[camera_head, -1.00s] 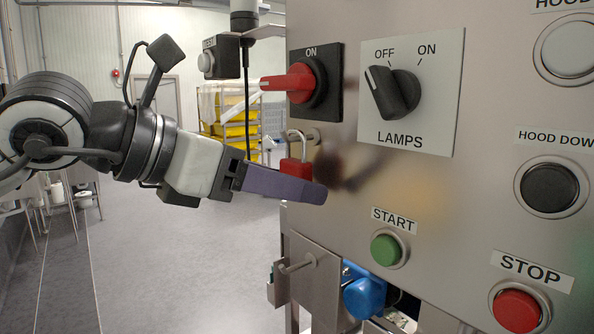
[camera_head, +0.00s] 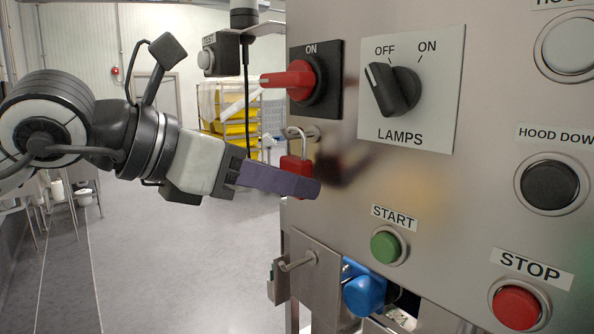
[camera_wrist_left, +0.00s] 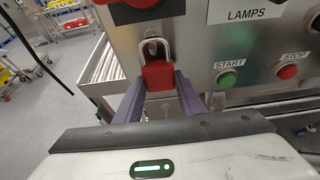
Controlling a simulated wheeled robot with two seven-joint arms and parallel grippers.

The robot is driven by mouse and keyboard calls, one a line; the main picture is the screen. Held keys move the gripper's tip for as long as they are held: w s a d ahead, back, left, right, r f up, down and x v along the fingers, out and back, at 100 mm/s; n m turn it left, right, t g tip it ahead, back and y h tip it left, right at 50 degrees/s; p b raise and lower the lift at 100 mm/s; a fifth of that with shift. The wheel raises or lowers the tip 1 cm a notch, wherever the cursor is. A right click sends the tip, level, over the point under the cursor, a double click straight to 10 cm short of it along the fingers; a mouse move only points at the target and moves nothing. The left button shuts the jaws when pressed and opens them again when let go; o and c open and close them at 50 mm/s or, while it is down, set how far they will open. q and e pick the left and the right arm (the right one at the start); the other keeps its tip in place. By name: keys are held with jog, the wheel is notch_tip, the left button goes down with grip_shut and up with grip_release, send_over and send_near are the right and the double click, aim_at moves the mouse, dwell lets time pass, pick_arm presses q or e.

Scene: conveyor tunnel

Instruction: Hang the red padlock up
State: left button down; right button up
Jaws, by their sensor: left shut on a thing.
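The red padlock (camera_head: 292,164) has a silver shackle pointing up. It is upright, partly behind my left fingers. My left gripper (camera_head: 308,187) is shut on its red body, just in front of the metal panel, below the red ON switch. In the left wrist view the padlock (camera_wrist_left: 158,76) sits between both fingers (camera_wrist_left: 160,88). A small metal peg (camera_head: 313,135) on the panel is level with the shackle. I cannot tell whether the shackle is around it or only in front of it. My right gripper is not in view.
The red ON switch (camera_head: 299,80) juts out just above the padlock. A second peg (camera_head: 297,263) is on a lower plate, beside a blue connector (camera_head: 364,296). The green START button (camera_head: 385,247) is to the right. Open floor lies left of the panel.

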pick_arm(q)
jog(key=shift+r, duration=0.2)
jog(key=shift+r, duration=0.65)
jog(key=s+a+b, duration=0.2)
jog(key=s+a, duration=0.1)
jog(key=a, duration=0.2)
jog(key=shift+s+a+b, duration=0.15)
jog(key=shift+s+b, duration=0.2)
jog(key=shift+s, duration=0.05)
dwell(0.4)
dwell(0.8)
